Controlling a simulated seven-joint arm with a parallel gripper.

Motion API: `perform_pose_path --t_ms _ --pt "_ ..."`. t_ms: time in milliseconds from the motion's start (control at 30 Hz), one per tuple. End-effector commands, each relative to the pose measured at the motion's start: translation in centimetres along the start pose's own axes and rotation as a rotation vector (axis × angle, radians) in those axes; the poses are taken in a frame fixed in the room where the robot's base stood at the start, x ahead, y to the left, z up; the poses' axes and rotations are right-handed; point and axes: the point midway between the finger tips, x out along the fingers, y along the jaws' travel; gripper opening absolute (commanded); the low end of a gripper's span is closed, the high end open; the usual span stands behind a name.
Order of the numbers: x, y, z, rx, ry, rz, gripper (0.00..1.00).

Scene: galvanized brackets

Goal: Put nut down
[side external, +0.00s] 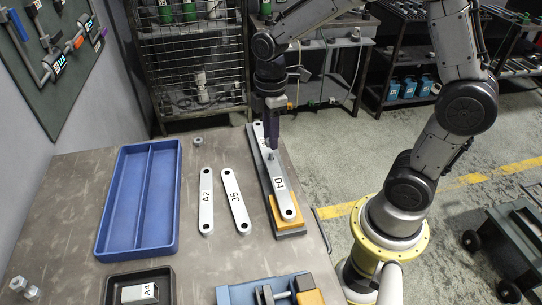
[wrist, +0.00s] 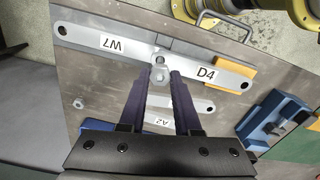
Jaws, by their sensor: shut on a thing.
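My gripper (side external: 271,145) points down over the long fixture at the table's right side. In the wrist view its dark fingers (wrist: 161,76) are closed around a small grey nut (wrist: 159,74). The nut is at the joint where bracket D4 (wrist: 208,73) and bracket W7 (wrist: 105,40) meet, right beside a bolt end (wrist: 160,61). I cannot tell whether the nut touches the brackets. In the side view bracket D4 (side external: 283,197) lies along the fixture with its near end over an orange block (side external: 291,222); W7's label is not readable there.
Brackets A2 (side external: 206,200) and J5 (side external: 236,205) lie left of the fixture. An empty blue two-compartment tray (side external: 174,200) is farther left. A loose nut (side external: 198,141) sits near the back edge. A black tray (side external: 112,292) holds block A4. A blue clamp fixture (side external: 232,295) is in front.

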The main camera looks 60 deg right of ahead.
Motion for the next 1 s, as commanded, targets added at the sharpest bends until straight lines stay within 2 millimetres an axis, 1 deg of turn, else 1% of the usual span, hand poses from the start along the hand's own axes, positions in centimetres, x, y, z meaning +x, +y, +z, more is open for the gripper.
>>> perform_pose_path --t_ms 200,533,800,900,1000 --pt "-0.8 0.0 0.0 0.000 0.000 0.001 0.00" --pt "-0.9 0.0 0.0 0.005 0.000 0.001 0.00" --pt "-3.3 1.0 0.0 0.177 0.001 0.001 0.00" --pt "-3.5 1.1 0.0 0.197 0.000 0.000 0.00" --pt "-3.3 1.5 -0.2 0.196 -0.001 -0.001 0.00"
